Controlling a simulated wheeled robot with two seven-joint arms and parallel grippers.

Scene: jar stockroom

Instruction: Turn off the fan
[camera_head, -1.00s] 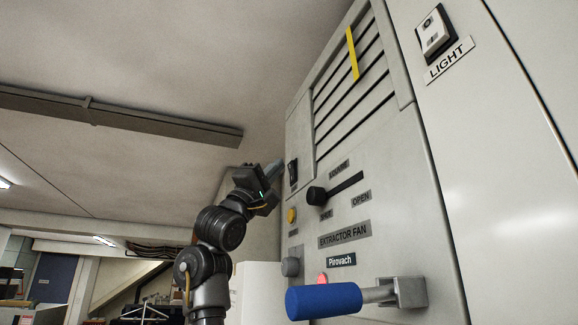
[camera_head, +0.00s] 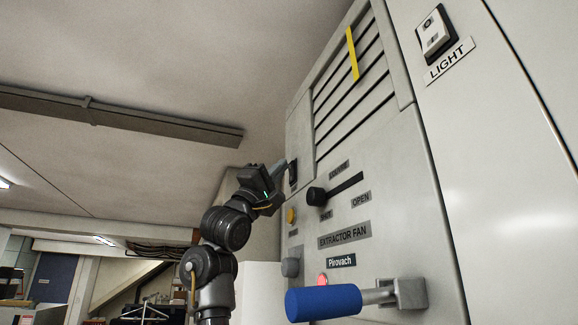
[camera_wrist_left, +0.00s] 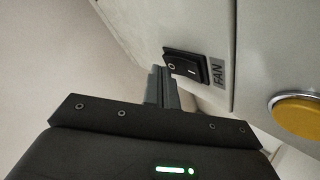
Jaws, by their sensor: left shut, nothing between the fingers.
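A black rocker switch (camera_wrist_left: 187,68) with O and I marks sits beside a FAN label (camera_wrist_left: 217,72) in the left wrist view. In the head view the switch (camera_head: 293,173) is at the left edge of the grey extractor fan panel (camera_head: 395,190). My left gripper (camera_head: 281,166) is shut and empty, its fingertips close beside the switch. In the left wrist view its closed fingers (camera_wrist_left: 161,88) point at the switch's O end; I cannot tell whether they touch. A yellow strip (camera_head: 352,54) stands slanted across the vent slats. My right gripper is not in view.
A black louvre lever (camera_head: 335,189), a yellow button (camera_head: 291,216), a grey knob (camera_head: 290,267) and a red lamp (camera_head: 322,279) are on the panel. A blue handle (camera_head: 323,302) juts out below. A light switch (camera_head: 434,32) is at upper right.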

